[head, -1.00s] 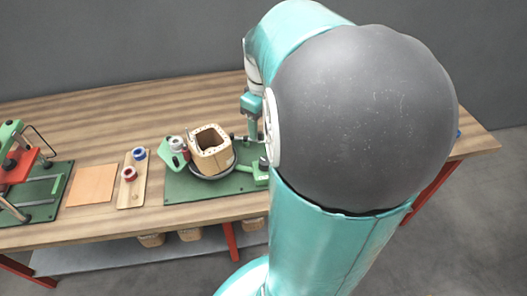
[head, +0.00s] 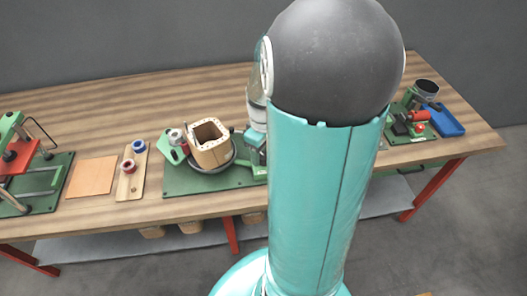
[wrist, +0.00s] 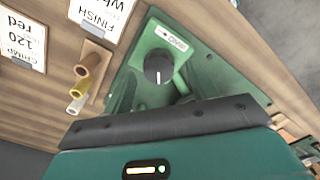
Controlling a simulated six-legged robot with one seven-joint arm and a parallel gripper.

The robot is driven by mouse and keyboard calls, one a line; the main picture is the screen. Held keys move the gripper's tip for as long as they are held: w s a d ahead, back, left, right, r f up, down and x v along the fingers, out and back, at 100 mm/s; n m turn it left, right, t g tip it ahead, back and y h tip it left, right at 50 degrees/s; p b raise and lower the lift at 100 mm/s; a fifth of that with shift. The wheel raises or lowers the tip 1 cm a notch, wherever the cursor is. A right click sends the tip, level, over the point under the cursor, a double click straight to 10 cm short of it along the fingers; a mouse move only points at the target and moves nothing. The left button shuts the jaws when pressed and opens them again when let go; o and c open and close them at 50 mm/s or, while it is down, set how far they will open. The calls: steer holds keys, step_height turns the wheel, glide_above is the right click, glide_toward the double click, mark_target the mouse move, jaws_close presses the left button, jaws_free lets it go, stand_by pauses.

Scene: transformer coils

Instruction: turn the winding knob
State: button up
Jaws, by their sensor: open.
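The winding knob (wrist: 158,66) is a black round knob with a white pointer line, in the wrist view. It sits on a green plate with a small white label (wrist: 171,40), part of a green winding machine (head: 205,185). My gripper (wrist: 165,118) shows as a teal housing with a dark bar across the bottom of the wrist view, just below the knob in the picture and apart from it. Its fingertips cannot be made out. In the head view my arm hides the knob and most of the gripper. A square wooden coil form (head: 210,152) stands on the machine.
Three coloured tubes (wrist: 85,78) stick out beside the green plate, near paper cards (wrist: 100,15). A board with two spools (head: 131,184) and a tan sheet (head: 92,176) lie left of the machine. A blue tray (head: 444,121) is at the far right.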

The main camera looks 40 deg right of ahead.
steer(key=shift+f, duration=0.55)
steer(key=c, duration=1)
steer(key=shift+m, duration=0.3)
steer(key=m, duration=0.4)
steer(key=shift+d, duration=0.1)
steer(key=shift+m, duration=2.2)
